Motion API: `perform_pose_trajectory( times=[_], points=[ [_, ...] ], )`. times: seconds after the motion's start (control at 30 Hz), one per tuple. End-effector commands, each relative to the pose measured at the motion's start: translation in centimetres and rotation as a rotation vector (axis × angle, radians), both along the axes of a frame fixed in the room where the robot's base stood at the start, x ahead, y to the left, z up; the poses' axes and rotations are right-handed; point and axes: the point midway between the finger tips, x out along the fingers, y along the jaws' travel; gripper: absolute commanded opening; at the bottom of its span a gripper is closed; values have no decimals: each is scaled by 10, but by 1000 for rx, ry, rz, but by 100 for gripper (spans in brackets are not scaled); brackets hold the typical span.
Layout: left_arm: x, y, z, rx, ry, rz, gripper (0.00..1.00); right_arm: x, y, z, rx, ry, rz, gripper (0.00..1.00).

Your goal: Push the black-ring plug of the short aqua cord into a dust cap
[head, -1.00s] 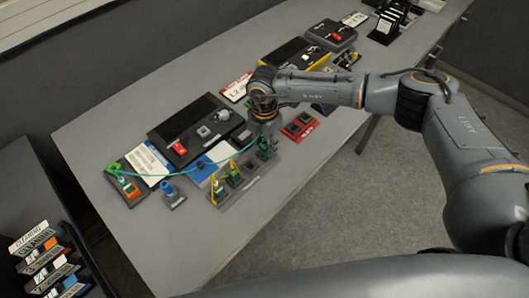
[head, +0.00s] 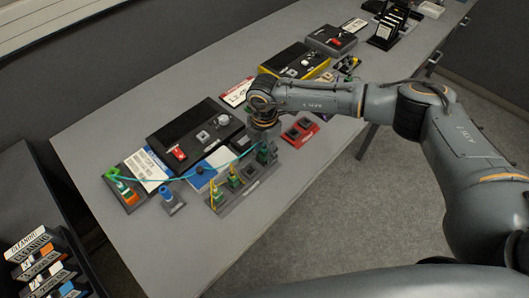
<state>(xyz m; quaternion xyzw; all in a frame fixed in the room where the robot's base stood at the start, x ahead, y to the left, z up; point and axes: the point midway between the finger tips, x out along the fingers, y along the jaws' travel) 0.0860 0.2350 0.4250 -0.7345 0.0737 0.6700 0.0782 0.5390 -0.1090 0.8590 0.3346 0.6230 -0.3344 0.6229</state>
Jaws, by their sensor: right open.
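The short aqua cord (head: 163,181) arcs across the table from a grey block with green and orange parts (head: 122,188) at the left to the right end of a grey rack (head: 243,188). My right gripper (head: 265,148) points down over that rack end, next to a dark green upright piece (head: 265,156). It is open, and its wrist partly hides the cord's right end. The black-ring plug is too small to make out. Several green pieces with yellow loops stand in the rack. I cannot tell which part is a dust cap. My left gripper is out of view.
A blue piece on a grey block (head: 170,198) stands left of the rack. A black panel (head: 188,135) and a blue-and-white card (head: 208,168) lie behind. A red block (head: 300,131) sits right of the gripper. The table's front left is clear.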

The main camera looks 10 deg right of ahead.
Motion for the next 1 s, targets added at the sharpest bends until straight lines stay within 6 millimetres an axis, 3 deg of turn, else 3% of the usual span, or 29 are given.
perform_pose_trajectory(
  times=[0.1, 0.13, 0.3, 0.33, 0.77, 1.0],
  points=[
    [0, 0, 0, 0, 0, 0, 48, 0, 0, 0, 0, 0, 0, 42],
    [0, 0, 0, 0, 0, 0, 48, 0, 0, 0, 0, 0, 0, 37],
    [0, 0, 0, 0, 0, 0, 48, 0, 0, 0, 0, 0, 0, 3],
    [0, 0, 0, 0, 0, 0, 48, 0, 0, 0, 0, 0, 0, 0],
    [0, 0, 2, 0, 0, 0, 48, 0, 0, 3, 0, 0, 0, 0],
    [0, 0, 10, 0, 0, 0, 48, 0, 0, 14, 1, -1, 0, 0]
  ],
)
